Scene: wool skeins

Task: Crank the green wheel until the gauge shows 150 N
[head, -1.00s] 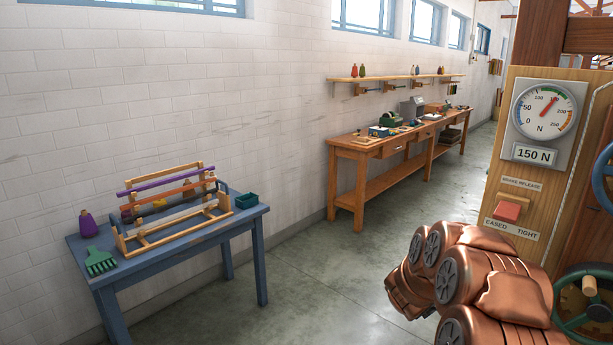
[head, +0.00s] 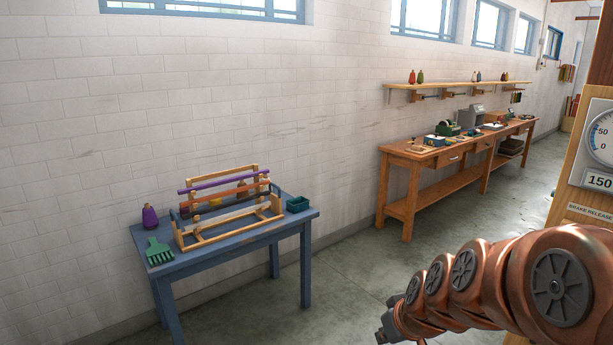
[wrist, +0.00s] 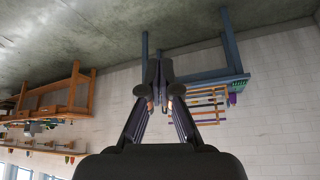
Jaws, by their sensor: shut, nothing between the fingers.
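The gauge (head: 601,141) is cut off at the right edge of the head view; its needle is out of frame. The green wheel is not in view now. My gripper (wrist: 160,98) is shut and empty in the wrist view, with its fingertips together. In the head view it is partly cut off at the bottom (head: 388,325), away from the gauge panel and over open floor.
A blue table (head: 225,238) with a small wooden frame, purple bottle and green brush stands at left. A wooden workbench (head: 440,160) stands along the white wall under a shelf (head: 455,87). Grey floor (head: 350,280) between them is clear.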

